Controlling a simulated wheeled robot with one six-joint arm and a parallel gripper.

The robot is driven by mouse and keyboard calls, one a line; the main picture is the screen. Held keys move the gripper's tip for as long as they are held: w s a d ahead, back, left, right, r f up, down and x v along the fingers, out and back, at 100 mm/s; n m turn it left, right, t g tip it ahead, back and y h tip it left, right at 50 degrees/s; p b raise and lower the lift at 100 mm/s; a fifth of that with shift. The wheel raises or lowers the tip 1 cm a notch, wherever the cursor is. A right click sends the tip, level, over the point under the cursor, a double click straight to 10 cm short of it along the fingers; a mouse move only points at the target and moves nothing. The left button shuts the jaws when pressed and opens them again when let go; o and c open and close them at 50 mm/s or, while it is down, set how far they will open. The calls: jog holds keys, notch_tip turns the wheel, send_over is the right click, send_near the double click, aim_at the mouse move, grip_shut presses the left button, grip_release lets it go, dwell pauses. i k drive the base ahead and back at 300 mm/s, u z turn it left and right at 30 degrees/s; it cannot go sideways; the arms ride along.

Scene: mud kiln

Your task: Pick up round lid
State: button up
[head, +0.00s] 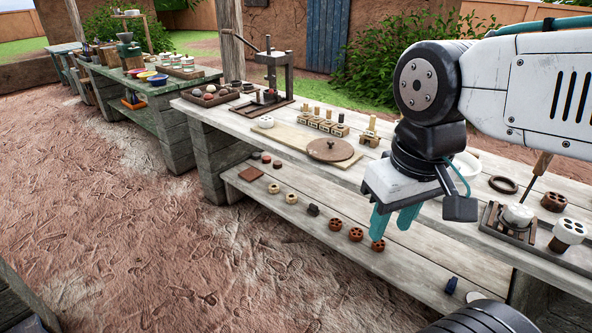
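The round lid (329,150) is a flat brown disc with a small knob on top. It lies on a pale wooden board (285,137) on the near workbench, left of my gripper in the head view. My gripper (389,234) has two teal fingers pointing down with a gap between them, and nothing shows between them. In the picture it is to the right of the lid and lower, in front of the bench's front edge. Its exact height and distance from the lid are hard to tell.
The workbench (227,121) carries a press (275,72), a row of small stamps (322,124), a white disc (265,121) and a dark ring (503,184). A lower shelf (315,222) holds several small clay pieces. The dirt floor (150,230) at left is open.

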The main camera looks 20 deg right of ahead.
aim_at(331, 150)
jog(key=u, duration=0.1)
jog(key=k, duration=0.45)
jog(key=u, duration=0.55)
jog(key=i, duration=1.15)
jog(key=z, duration=1.1)
jog(key=i, duration=1)
jog(key=z, duration=0.9)
